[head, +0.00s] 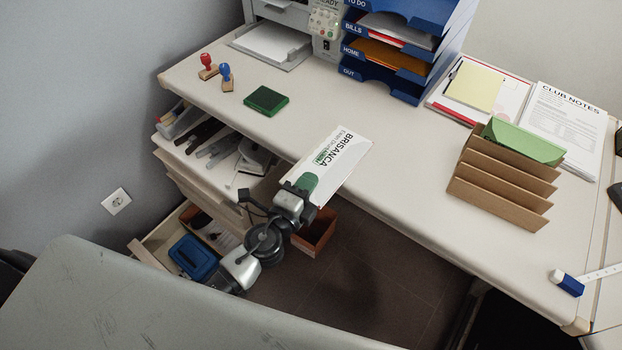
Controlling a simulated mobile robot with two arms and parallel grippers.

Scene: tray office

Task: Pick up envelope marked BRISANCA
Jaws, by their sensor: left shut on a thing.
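The white envelope (345,157) printed BRISANCA, with a green patch near its lower left end, shows at the front edge of the desk in the head view. My left gripper (304,187) is shut on the envelope's near end. The envelope's far part overlaps the desk top in the picture; whether it touches the desk I cannot tell. The gripper covers part of the near end. My right gripper is not in view.
The desk (400,190) is clear in its middle. A green ink pad (265,101) and two stamps stand to the left. A brown sorter (503,183) holds a green envelope at right. Blue trays (400,50) stand at the back. An open drawer unit (190,235) is below left.

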